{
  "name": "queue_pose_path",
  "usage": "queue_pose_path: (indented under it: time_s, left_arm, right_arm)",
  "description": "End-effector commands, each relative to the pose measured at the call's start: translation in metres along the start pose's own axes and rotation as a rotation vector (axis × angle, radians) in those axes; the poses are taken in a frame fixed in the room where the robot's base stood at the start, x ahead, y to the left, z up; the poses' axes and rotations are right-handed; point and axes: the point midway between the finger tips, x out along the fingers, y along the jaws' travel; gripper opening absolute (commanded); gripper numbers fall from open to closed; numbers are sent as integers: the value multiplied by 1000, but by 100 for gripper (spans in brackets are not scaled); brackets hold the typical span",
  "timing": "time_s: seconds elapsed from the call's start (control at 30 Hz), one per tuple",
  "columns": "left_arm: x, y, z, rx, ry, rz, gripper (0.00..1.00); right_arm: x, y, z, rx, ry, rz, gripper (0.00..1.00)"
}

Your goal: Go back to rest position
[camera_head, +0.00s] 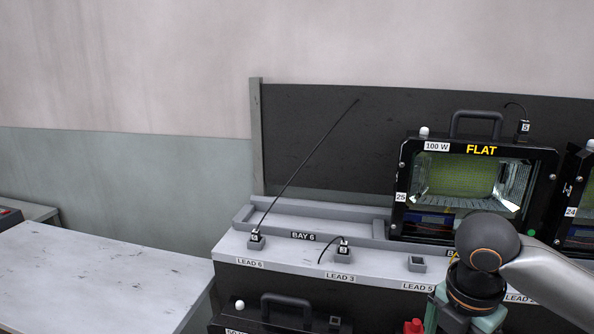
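My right arm (550,270) comes in from the right edge, with its dark wrist joint in front of the lower right of the floodlight housing (402,215) marked FLAT. Below the wrist, teal and dark parts of my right gripper (462,318) reach the bottom edge. Its fingertips are not visible, so I cannot tell whether it is open or holds anything. My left gripper and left arm are not in view.
The grey bench (290,251) has a BAY 6 tray, empty where visible, and sockets with leads labelled LEAD 6 and LEAD 3. Another dark housing (285,316) sits below. Another housing (574,215) stands at right. A pale table (90,280) at left is clear.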

Motion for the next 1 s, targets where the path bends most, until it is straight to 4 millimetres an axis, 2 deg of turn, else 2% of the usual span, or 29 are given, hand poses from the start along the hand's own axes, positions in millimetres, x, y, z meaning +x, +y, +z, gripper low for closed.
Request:
queue_pose_path:
  time_s: [0.03, 0.17, 0.37, 0.6, 0.83, 1.0]
  left_arm:
    - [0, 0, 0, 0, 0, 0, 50]
    - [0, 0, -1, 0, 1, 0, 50]
    - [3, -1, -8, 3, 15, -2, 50]
    - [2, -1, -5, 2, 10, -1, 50]
    - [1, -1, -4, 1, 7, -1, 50]
    - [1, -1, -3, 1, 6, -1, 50]
  right_arm:
    - [15, 8, -13, 18, 34, 18, 99]
    - [40, 29, -36, 98, 106, 93, 99]
    - [83, 62, -81, 275, 263, 217, 99]
    - [136, 91, -134, 608, 498, 356, 99]
    - [184, 90, -160, 983, 675, 445, 99]
    - [224, 66, -167, 1272, 747, 492, 99]
